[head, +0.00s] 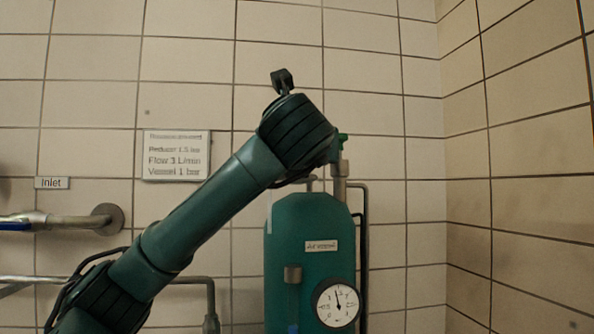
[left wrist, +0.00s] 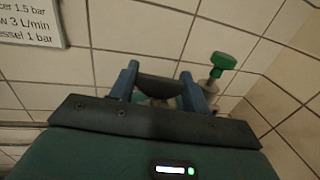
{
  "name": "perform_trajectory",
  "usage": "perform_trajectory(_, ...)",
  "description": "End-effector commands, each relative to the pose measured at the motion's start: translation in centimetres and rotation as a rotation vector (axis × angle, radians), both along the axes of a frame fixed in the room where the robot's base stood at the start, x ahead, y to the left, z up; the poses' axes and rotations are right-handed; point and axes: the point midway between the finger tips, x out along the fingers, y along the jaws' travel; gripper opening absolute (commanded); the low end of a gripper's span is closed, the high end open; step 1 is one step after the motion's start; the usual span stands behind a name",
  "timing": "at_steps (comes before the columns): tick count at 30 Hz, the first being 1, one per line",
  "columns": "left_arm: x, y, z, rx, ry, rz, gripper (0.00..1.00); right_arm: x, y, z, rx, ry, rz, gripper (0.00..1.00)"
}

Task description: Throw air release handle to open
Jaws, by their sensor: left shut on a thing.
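In the left wrist view, the two blue fingers of my left gripper (left wrist: 160,90) are shut on a dark bar (left wrist: 160,87). It may be the air release handle, but no label shows on it. A paler rounded part sits behind the bar, partly hidden. A green knob (left wrist: 222,62) on a metal stem stands to the right of the right finger, apart from it. In the head view, the green knob (head: 342,141) shows beside my wrist, above the green vessel (head: 288,230). My own wrist hides the fingers and the bar there. My right gripper is not in view.
A round gauge (head: 337,303) is on the vessel's front, under a small label (head: 321,246). A vertical pipe (head: 341,187) stands behind it. A wall sign (head: 176,155) and the inlet pipe (head: 75,221) are to the left. A tiled wall corner is at right.

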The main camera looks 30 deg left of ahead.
Motion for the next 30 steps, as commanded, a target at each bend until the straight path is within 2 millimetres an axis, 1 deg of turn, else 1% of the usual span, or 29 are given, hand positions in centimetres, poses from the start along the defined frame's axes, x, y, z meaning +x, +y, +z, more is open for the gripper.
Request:
perform_trajectory(1, -0.06, -0.08, -0.35, 0.001, 0.000, 0.034, 0.24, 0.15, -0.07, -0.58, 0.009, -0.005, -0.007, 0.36)
perform_trajectory(6, -0.01, -0.05, -0.29, 0.000, 0.001, 0.125, 0.24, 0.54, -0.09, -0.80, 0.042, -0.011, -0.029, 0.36)
perform_trajectory(12, 0.05, 0.00, -0.25, -0.001, 0.004, 0.188, 0.24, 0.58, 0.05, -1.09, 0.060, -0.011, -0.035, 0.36)
perform_trajectory(28, 0.13, 0.06, -0.23, 0.000, 0.008, 0.212, 0.25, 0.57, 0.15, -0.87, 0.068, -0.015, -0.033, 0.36)
perform_trajectory(29, 0.13, 0.06, -0.23, 0.000, 0.008, 0.212, 0.48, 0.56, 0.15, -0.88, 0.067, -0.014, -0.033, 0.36)
perform_trajectory(30, 0.14, 0.06, -0.23, 0.000, 0.008, 0.211, 0.52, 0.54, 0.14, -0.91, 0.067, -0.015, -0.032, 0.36)
